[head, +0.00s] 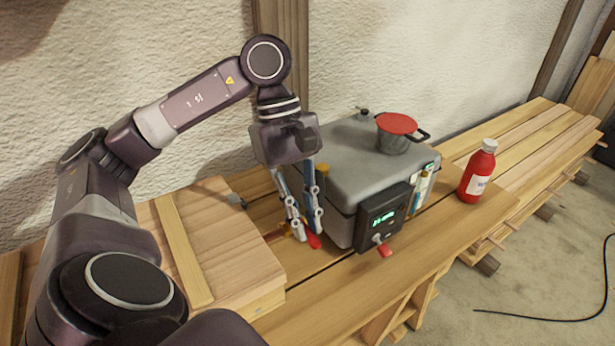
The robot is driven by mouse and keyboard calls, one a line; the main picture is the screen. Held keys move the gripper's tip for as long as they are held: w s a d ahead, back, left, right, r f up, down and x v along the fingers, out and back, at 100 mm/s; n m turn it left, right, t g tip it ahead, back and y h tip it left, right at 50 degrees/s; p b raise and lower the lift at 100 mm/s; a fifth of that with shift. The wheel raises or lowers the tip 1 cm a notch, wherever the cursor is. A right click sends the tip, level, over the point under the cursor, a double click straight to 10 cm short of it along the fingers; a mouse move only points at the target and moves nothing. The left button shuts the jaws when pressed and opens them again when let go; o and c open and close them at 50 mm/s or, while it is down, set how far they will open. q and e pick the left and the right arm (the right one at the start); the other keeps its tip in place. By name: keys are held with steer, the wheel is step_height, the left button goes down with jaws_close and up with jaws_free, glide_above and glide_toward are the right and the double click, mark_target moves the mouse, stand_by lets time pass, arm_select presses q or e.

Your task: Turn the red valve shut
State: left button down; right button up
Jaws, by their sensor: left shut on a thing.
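My left gripper (306,232) points down beside the left side of a grey metal box (352,160). Its fingers are shut on a red handle (314,242), which I take to be the red valve. Only the handle's red end shows below the fingertips. Some brass-coloured metal (276,236) shows just left of the fingers, and the rest of the fitting is hidden behind them. A second small red lever (384,250) sticks out below the lit display panel (383,217) on the box's front. My right gripper is not in view.
A thick wooden board (215,235) lies left of the gripper. A dark cable (545,320) lies on the floor.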

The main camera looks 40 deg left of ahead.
arm_select(q)
steer(key=c, duration=1.9)
jaws_free()
steer(key=shift+c, duration=0.2)
steer(key=shift+a+r, duration=0.1)
steer(key=shift+r, duration=0.15)
steer(key=v, duration=1.1)
steer(key=shift+a+r, duration=0.2)
